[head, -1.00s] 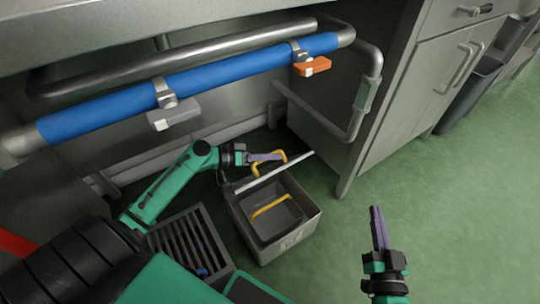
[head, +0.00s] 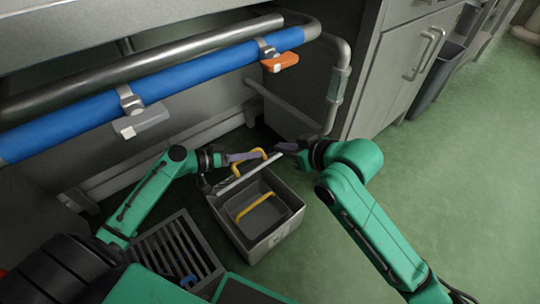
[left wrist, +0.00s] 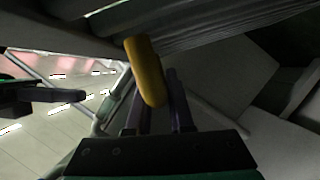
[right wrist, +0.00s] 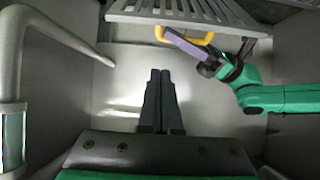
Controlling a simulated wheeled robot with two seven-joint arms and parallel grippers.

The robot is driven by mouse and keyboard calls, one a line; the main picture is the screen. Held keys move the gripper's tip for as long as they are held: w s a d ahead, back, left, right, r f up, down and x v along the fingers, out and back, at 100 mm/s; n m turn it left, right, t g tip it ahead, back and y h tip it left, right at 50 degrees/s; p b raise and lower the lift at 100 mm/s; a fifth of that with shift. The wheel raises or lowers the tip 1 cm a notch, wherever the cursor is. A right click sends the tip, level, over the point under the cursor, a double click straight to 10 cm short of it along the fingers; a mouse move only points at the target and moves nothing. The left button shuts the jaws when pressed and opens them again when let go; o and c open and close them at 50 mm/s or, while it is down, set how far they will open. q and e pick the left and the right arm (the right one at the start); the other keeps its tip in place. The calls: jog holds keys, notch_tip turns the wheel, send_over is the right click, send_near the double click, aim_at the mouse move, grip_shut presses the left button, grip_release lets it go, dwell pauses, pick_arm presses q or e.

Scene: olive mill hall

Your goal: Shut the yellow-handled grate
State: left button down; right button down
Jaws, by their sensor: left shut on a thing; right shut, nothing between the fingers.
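The yellow-handled grate (head: 236,177) stands raised at the back rim of a grey box, seen nearly edge-on in the head view. Its slats (right wrist: 180,12) show at the top of the right wrist view. My left gripper (head: 245,156) is shut on the grate's yellow handle (head: 264,158). The handle also shows between the fingers in the left wrist view (left wrist: 146,70). My right gripper (head: 290,147) is shut and empty, just right of the handle and apart from it. It points toward the grate's side away from the box.
The grey box (head: 283,236) is open on top. A second yellow handle (head: 253,207) shows inside it. A dark slatted grate (head: 175,250) with a blue handle lies left of it. A blue-sleeved rail (head: 190,87) and a bent pipe (head: 336,85) are near my arms. Green floor is clear at right.

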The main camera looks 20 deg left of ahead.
pick_arm(q)
jog(key=shift+r, duration=0.15)
pick_arm(e)
send_over(270, 161)
jog(key=w+a, duration=0.1)
jog(key=a, duration=0.1)
notch_tip(270, 161, down, 5)
jog(key=shift+a+r, duration=0.1)
jog(key=shift+a, duration=0.05)
jog(key=d+f, duration=0.2)
jog(key=shift+s+f, duration=0.3)
jog(key=shift+s, duration=0.05)
jog(key=shift+s+d+f, duration=0.1)
jog(key=shift+d+f, duration=0.05)
jog(key=shift+f, duration=0.05)
